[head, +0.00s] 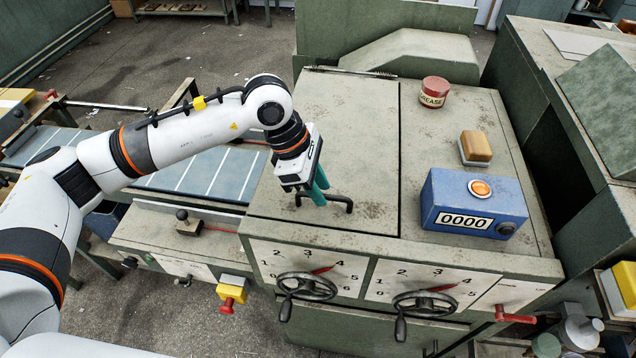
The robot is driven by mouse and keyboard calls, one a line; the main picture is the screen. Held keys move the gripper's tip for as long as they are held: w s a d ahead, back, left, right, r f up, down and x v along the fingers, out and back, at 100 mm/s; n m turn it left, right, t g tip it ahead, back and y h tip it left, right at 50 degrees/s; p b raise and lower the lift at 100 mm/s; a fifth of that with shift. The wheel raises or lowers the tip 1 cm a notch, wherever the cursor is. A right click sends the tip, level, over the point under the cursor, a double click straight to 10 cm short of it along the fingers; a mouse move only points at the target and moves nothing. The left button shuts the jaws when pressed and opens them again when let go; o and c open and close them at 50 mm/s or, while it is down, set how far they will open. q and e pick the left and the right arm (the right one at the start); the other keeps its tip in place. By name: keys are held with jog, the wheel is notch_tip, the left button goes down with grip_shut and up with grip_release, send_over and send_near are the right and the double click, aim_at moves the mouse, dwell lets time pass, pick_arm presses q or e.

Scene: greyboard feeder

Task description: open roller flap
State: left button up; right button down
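The roller flap (365,125) is a grey-green metal panel on top of the machine. It lies flat and closed, with what looks like a hinge rod (348,72) along its far edge. A dark bar handle (340,198) stands up near its front edge. My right gripper is out of view.
A red grease tin (433,92), a wood-topped block (475,148) and a blue counter box (473,203) with an orange button stand right of the flap. Two handwheels (306,286) (425,303) stick out in front. A feed table (200,175) lies left.

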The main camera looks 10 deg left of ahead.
pick_arm(q)
grip_shut()
jog(key=shift+r, duration=0.1)
jog(key=shift+r, duration=0.25)
jog(key=w+r+p, duration=0.5)
jog(key=w+r, duration=0.1)
jog(key=r, duration=0.7)
jog(key=w+r+g+p, duration=0.1)
jog(key=w+r+p, duration=0.4)
jog(key=r, duration=0.8)
jog(key=shift+w+r, duration=0.35)
jog(key=shift+w, duration=0.15)
jog(key=shift+a, duration=0.15)
